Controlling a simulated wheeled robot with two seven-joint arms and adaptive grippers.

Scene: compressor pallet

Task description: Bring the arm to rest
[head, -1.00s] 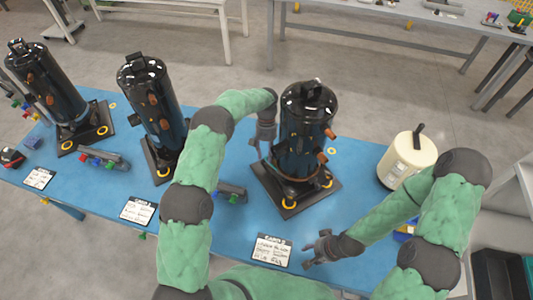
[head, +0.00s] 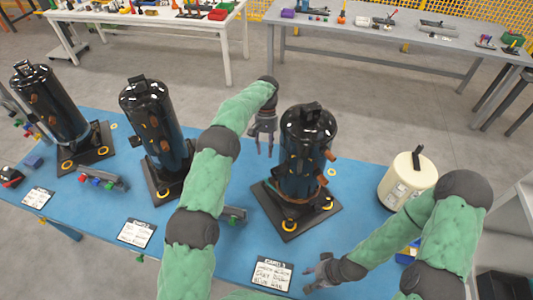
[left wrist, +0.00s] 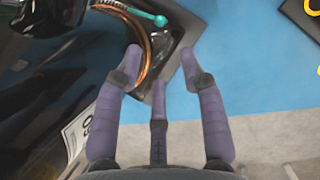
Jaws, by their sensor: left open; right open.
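My left gripper (head: 264,137) is open and empty, fingers pointing down, just left of the nearest black compressor (head: 307,150) in the head view. The compressor stands upright on a dark square base (head: 290,225) with yellow rings. In the left wrist view the gripper's purple fingers (left wrist: 162,62) are spread with nothing between them. A copper tube (left wrist: 141,50) and a teal-ended rod (left wrist: 150,17) lie beyond the fingertips, by the dark compressor at left. My right gripper (head: 320,274) is open and empty near the front of the blue tabletop (head: 225,260), right of a label card (head: 271,274).
Two more black compressors, in the middle (head: 157,130) and at far left (head: 48,105), stand on the blue top. A cream tank (head: 405,182) stands to the right. Grey (head: 400,50) and white (head: 150,17) tables are behind. Floor between them is clear.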

